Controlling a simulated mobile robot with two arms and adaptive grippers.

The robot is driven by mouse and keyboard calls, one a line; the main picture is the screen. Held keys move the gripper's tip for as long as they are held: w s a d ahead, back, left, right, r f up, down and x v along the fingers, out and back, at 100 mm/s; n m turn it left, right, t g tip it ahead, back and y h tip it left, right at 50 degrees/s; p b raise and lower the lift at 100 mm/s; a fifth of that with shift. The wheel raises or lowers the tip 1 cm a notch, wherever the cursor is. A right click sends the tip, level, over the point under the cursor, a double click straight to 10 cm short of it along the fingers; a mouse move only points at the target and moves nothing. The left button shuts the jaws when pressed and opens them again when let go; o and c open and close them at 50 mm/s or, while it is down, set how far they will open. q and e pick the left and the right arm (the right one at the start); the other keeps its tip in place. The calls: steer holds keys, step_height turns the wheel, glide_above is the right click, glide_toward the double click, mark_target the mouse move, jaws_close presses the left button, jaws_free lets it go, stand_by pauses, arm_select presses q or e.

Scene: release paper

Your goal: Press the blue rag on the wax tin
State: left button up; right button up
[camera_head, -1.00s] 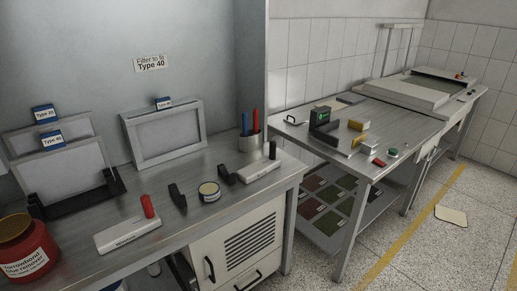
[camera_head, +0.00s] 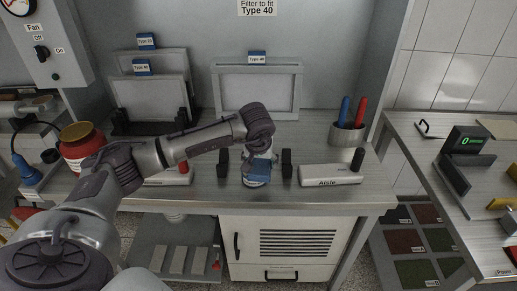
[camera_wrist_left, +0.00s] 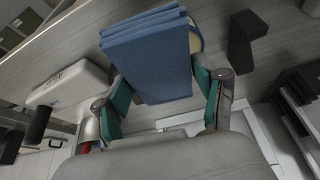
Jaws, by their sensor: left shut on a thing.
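The blue rag (camera_head: 259,167) is a folded cloth held in my left gripper (camera_head: 258,153), which is shut on it and points down at the bench. The rag fills the middle of the left wrist view (camera_wrist_left: 148,58), between the green-padded fingers (camera_wrist_left: 162,84). The wax tin (camera_head: 255,183) stands on the bench right under the rag, mostly hidden by it. A pale sliver of the tin shows beside the rag in the wrist view (camera_wrist_left: 196,42). I cannot tell whether the rag touches the tin. My right gripper is not in view.
Black brackets stand left (camera_head: 224,163) and right (camera_head: 287,163) of the tin. A framed filter (camera_head: 257,88) leans at the back. A red jar (camera_head: 80,145) is at left.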

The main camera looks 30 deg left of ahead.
mark_target(254, 163)
arm_select(q)
steer(key=shift+n, duration=0.6)
steer(key=a, duration=0.1)
steer(key=w+a+r, duration=0.1)
steer(key=a+r, duration=0.1)
steer(key=shift+w+a+r, duration=0.25)
steer(key=shift+w+a, duration=0.05)
steer(key=shift+a, duration=0.1)
steer(key=shift+w+d+f+b, duration=0.15)
steer(key=shift+f+b, duration=0.8)
steer(key=shift+f, duration=0.3)
steer(key=shift+f+b, duration=1.05)
steer(key=shift+f, duration=0.7)
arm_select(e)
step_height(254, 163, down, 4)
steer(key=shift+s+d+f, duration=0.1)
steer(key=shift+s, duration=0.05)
arm_select(q)
steer(key=shift+f, duration=0.2)
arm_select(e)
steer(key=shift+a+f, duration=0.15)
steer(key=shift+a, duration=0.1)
arm_select(q)
steer(key=shift+f+b, duration=0.25)
steer(key=shift+b, duration=0.05)
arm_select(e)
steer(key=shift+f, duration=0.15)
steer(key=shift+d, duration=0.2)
